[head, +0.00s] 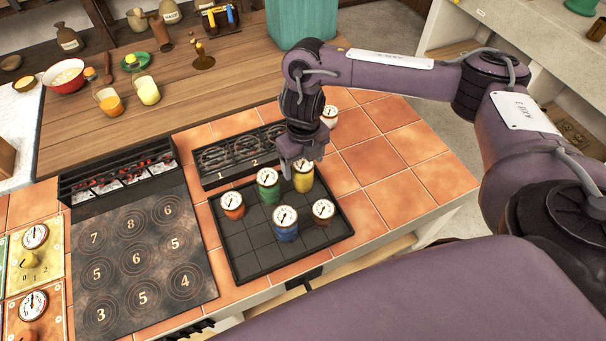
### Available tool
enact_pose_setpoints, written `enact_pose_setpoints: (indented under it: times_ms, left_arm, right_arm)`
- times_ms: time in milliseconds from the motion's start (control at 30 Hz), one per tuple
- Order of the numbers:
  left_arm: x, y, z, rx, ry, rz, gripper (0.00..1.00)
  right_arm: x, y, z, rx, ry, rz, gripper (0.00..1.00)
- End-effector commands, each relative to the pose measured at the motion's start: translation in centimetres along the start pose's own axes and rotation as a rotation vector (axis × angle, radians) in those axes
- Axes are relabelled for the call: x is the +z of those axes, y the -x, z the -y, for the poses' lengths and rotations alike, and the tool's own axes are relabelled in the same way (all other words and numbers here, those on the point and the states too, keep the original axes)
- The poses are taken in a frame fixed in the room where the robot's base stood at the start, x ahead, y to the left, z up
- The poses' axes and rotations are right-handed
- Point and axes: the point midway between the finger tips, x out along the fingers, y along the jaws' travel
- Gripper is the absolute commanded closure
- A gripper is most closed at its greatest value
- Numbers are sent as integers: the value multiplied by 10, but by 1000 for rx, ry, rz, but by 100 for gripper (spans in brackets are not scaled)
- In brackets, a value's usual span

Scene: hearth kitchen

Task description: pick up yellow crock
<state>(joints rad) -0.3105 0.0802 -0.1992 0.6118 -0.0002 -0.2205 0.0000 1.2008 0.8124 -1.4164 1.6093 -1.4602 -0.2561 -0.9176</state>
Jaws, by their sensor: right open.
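The yellow crock (303,180) stands upright at the back of a dark gridded tray (247,265), with a white dial-like lid on top. My right gripper (297,168) points down right at the yellow crock, its fingers open. Its fingers partly hide the crock's top, and I cannot tell whether they touch it. A green crock (268,190) stands close on the left. A blue crock (285,231), an orange crock (233,211) and a brown crock (323,216) share the tray. My left gripper is not in view.
Behind the tray is a dark rack (210,180) with numbered slots. A pale crock (329,117) stands on the tiles behind my right wrist. A dark board with numbered rings (110,275) lies to the left. Orange tiles (410,170) on the right are clear.

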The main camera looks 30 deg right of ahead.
Motion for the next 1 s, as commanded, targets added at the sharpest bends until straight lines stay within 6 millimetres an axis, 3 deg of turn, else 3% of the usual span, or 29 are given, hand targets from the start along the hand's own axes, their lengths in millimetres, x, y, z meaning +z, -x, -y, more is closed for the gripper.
enact_pose_setpoints:
  times_ms: [233, 400, 567, 1000]
  left_arm:
    - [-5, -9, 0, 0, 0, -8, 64]
    - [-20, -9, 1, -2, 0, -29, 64]
    - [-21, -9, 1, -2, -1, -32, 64]
    - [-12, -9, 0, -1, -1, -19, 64]
  right_arm:
    - [0, -35, 2, 2, 0, -4, 26]
    - [0, -40, 3, 0, 0, -1, 26]
    - [1, -40, 3, 0, 0, 0, 26]
    - [1, -40, 3, 0, 0, -1, 82]
